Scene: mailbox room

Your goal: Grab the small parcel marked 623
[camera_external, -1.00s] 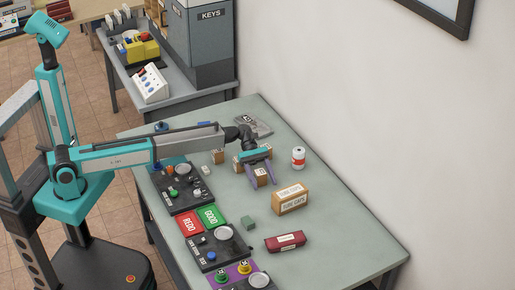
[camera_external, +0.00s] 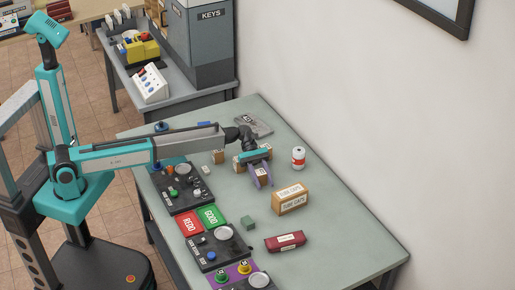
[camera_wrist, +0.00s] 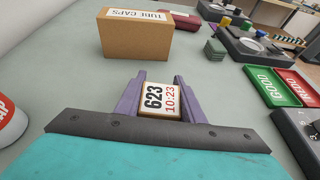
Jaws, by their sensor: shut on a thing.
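The small parcel marked 623 (camera_wrist: 159,99) shows in the wrist view, with a pale label reading 623 and 10:23 in red. My gripper (camera_wrist: 160,82) has its two purple fingers against the parcel's sides and is shut on it. In the external view my gripper (camera_external: 262,183) is over the table, and the brown parcel (camera_external: 262,174) shows between the fingers. I cannot tell whether the parcel touches the table.
A brown TUBE CAPS box (camera_wrist: 137,36) stands just beyond my fingers. A white and red can (camera_external: 298,158) stands to the right. Black panels (camera_external: 185,190) and REDO and GOOD plates (camera_external: 210,217) line the left edge.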

